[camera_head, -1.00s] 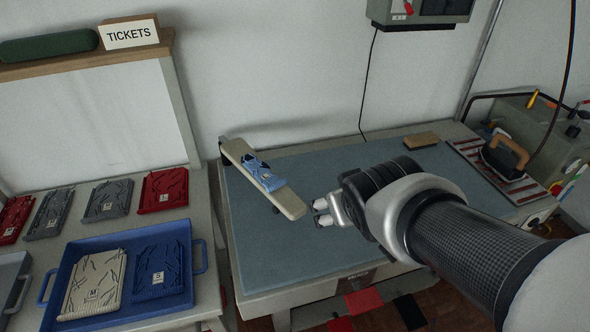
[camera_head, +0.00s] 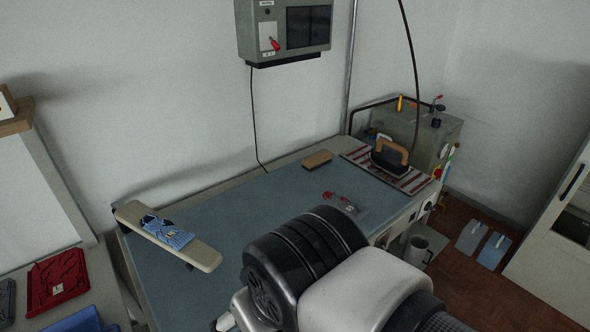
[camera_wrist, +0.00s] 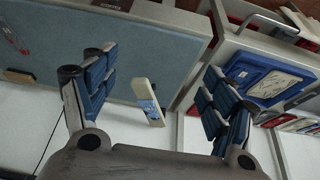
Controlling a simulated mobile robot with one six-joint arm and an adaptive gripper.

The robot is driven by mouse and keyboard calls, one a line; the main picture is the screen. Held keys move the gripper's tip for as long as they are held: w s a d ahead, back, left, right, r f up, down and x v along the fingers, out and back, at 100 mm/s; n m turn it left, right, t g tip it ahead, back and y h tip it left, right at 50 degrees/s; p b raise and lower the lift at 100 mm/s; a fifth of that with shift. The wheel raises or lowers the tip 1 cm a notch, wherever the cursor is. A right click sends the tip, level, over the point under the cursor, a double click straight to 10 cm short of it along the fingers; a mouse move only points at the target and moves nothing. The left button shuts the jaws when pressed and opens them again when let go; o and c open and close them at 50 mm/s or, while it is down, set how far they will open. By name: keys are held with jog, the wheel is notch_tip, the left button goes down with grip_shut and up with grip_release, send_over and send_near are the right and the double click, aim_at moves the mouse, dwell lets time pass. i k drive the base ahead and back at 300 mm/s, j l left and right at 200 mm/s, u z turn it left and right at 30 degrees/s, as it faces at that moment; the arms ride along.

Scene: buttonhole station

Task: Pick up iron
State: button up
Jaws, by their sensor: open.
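The iron (camera_head: 389,157) has a dark body and a tan wooden-looking handle. It rests on a red-and-white striped pad (camera_head: 408,180) at the far right end of the table in the head view. My gripper is mostly hidden behind my own wrist in the head view, with a pale fingertip at the bottom edge. It is left of the iron and well apart from it. In the wrist view my gripper (camera_wrist: 158,78) has its blue-padded fingers spread wide with nothing between them at close range. I cannot make out the iron in the wrist view.
A narrow board with a blue patterned garment (camera_head: 168,233) stands at the table's left end. A tan block (camera_head: 318,159) and a small clear-and-red packet (camera_head: 345,205) lie on the blue-grey tabletop (camera_head: 225,205). A grey machine (camera_head: 425,135) and hanging cable stand beside the iron.

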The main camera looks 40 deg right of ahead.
aim_at(396, 165)
jog(key=z, duration=1.9)
jog(key=u, duration=2)
jog(key=z, duration=2)
jog(key=i+l+u, duration=0.1)
jog(key=u, duration=0.3)
jog(key=i+l+u, duration=0.1)
jog(key=u, duration=0.3)
jog(key=l+u, duration=0.25)
jog(key=u, duration=0.15)
jog(key=i+l, duration=0.05)
